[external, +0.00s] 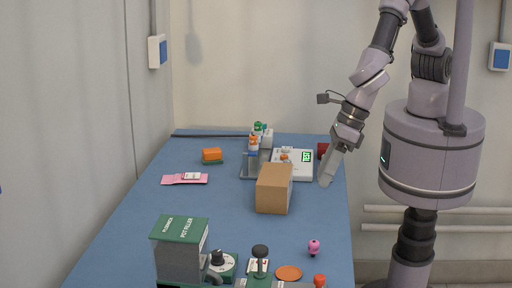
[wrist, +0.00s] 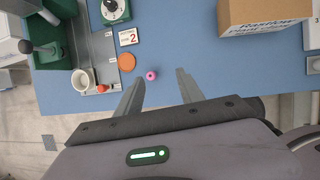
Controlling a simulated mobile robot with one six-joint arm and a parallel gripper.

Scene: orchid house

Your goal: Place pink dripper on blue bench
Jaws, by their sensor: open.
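The pink dripper (external: 314,246) stands on the blue bench (external: 145,225) near its right edge, in front of the cardboard box. In the wrist view the pink dripper (wrist: 151,76) shows from above as a small pink ring on the blue bench (wrist: 190,80). My gripper (external: 325,182) hangs by the bench's right edge, beside the cardboard box and farther back than the dripper. In the wrist view my gripper (wrist: 157,80) is open and empty, with the dripper showing between and beyond its fingertips.
A cardboard box (external: 273,190) stands left of my gripper. A green pot filler (external: 180,250), an orange disc (external: 289,273) and a red-capped item (external: 319,281) are at the front. Bottles (external: 258,135), a white device (external: 297,170) and a pink packet (external: 185,179) lie farther back. The left-middle bench is clear.

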